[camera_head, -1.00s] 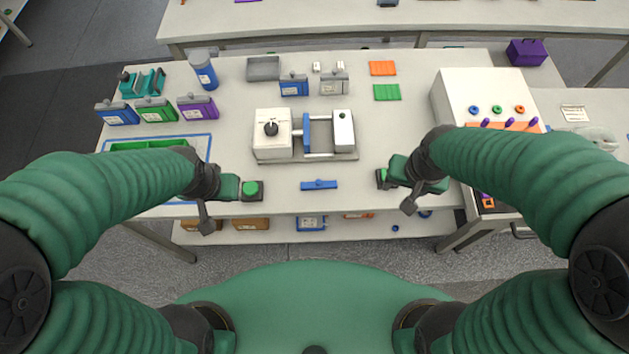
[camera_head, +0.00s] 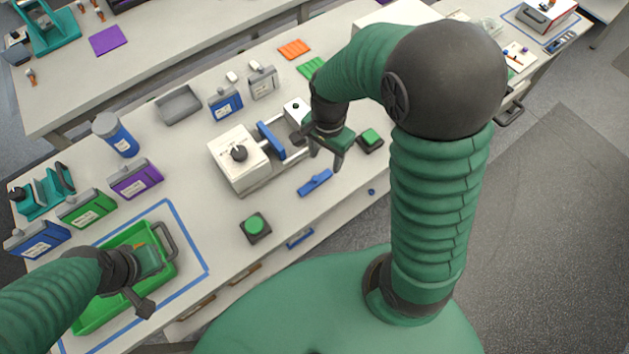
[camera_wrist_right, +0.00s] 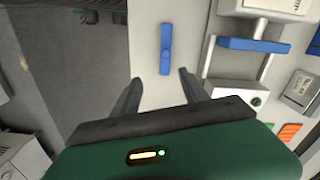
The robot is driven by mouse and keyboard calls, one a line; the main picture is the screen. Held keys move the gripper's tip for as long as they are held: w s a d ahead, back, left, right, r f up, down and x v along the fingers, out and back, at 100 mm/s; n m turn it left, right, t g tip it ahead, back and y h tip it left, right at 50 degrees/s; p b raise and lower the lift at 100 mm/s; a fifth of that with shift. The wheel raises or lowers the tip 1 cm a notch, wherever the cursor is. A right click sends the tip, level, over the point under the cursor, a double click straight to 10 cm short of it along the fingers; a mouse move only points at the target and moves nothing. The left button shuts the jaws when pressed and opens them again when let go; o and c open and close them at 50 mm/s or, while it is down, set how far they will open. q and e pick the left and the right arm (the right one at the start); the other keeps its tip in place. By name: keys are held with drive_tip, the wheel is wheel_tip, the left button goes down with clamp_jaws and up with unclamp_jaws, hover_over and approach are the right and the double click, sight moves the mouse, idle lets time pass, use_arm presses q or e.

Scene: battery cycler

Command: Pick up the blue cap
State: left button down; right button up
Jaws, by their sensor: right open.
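The blue cap (camera_head: 315,182) is a flat blue bar with a raised middle, lying on the white table near its front edge. It also shows in the right wrist view (camera_wrist_right: 166,48), ahead of the fingertips and roughly between their lines. My right gripper (camera_head: 325,160) is open and empty, pointing down behind the cap and beside the press-like fixture. In the wrist view its two fingers (camera_wrist_right: 160,78) stand apart with a gap to the cap. My left gripper (camera_head: 152,282) is over the green tray (camera_head: 88,322); its jaw opening is not clear.
The white fixture (camera_head: 236,160) with a blue plate (camera_head: 271,141) stands close to my right gripper. Green buttons sit on dark boxes, one at the front (camera_head: 255,226) and one to the right (camera_head: 370,139). Blue, green and purple containers stand at left.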

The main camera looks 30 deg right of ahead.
hover_over(314, 178)
drive_tip(key=d, duration=0.2)
drive_tip(key=f, duration=0.4)
drive_tip(key=shift+s+d+f, duration=0.2)
drive_tip(key=shift+s, duration=0.2)
drive_tip(key=a+f, duration=0.3)
drive_tip(key=f, duration=0.1)
drive_tip(key=shift+w+a, duration=0.3)
drive_tip(key=shift+w+d+f, duration=0.1)
drive_tip(key=shift+d+f, duration=0.85)
drive_tip(key=shift+f, duration=0.25)
drive_tip(key=shift+d, duration=0.2)
drive_tip(key=shift+c, duration=0.9)
drive_tip(key=shift+a, duration=0.1)
drive_tip(key=shift+c, duration=1.3)
drive_tip(key=shift+a+r, duration=0.15)
drive_tip(key=shift+a, duration=0.45)
clamp_jaws()
use_arm(q)
drive_tip(key=shift+w+a+f, duration=0.1)
drive_tip(key=shift+a+f, duration=0.05)
drive_tip(key=shift+a, duration=0.3)
drive_tip(key=shift+w+a+f, duration=0.1)
drive_tip(key=shift+a, duration=0.3)
use_arm(e)
drive_tip(key=shift+d, duration=0.1)
